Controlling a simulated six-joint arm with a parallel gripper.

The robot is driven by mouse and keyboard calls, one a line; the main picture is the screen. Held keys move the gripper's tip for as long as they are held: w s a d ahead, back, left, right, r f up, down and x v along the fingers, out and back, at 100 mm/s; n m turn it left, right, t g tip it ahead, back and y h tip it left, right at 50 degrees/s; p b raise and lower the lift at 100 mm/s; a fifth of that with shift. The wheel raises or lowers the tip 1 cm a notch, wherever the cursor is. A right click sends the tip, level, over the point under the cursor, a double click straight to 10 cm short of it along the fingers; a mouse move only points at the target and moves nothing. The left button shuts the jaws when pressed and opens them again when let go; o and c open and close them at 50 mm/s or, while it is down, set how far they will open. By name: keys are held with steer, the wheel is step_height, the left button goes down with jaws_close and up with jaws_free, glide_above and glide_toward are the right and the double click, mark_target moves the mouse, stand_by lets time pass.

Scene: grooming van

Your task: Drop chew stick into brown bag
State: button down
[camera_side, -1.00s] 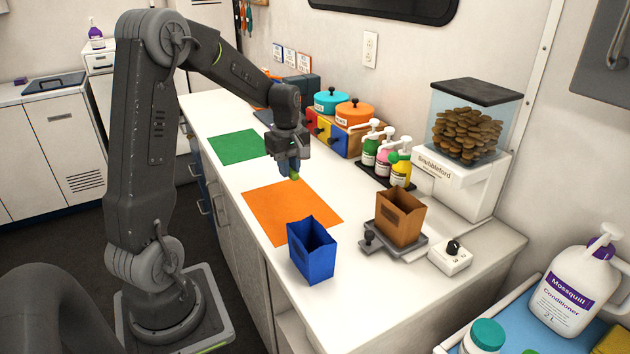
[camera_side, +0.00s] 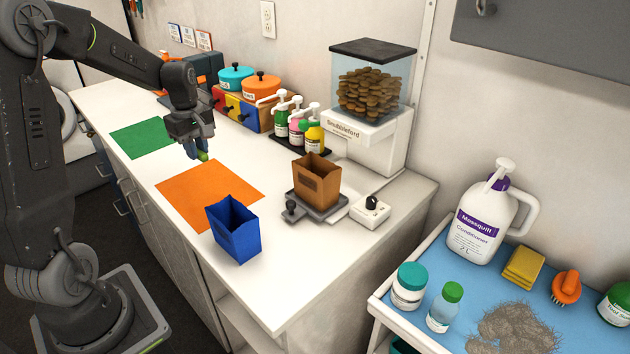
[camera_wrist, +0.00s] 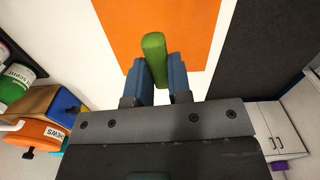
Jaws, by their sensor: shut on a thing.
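My gripper (camera_side: 198,152) is shut on a green chew stick (camera_side: 203,156) and holds it above the counter, by the far edge of the orange mat (camera_side: 190,203). In the wrist view the green stick (camera_wrist: 155,58) sits between the two blue fingers of my gripper (camera_wrist: 158,75), with the orange mat (camera_wrist: 185,22) beyond it. The brown bag (camera_side: 317,181) stands upright and open on a dark grey scale-like platform (camera_side: 318,211), to the right of my gripper and apart from it.
An open blue bag (camera_side: 234,232) stands between the orange mat and the counter's front edge. A green mat (camera_side: 143,137) lies farther back. Pump bottles (camera_side: 298,126), lidded pots and a treat dispenser (camera_side: 368,125) line the wall. A white knob box (camera_side: 370,211) sits right of the brown bag.

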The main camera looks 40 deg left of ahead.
steer(key=w+d+r+m, duration=0.1)
steer(key=w+d+r, duration=0.3)
steer(key=w+d, duration=0.55)
steer(key=w+d+r, duration=0.4)
steer(key=w+d, duration=0.3)
steer(key=d, duration=0.6)
steer(key=shift+w+a+f, duration=0.1)
steer(key=shift+f, duration=1.05)
steer(key=shift+w+f, duration=0.1)
steer(key=shift+f, duration=1.05)
steer(key=c, duration=1)
jaws_free()
steer(key=shift+o, duration=0.2)
step_height(320, 180, up, 6)
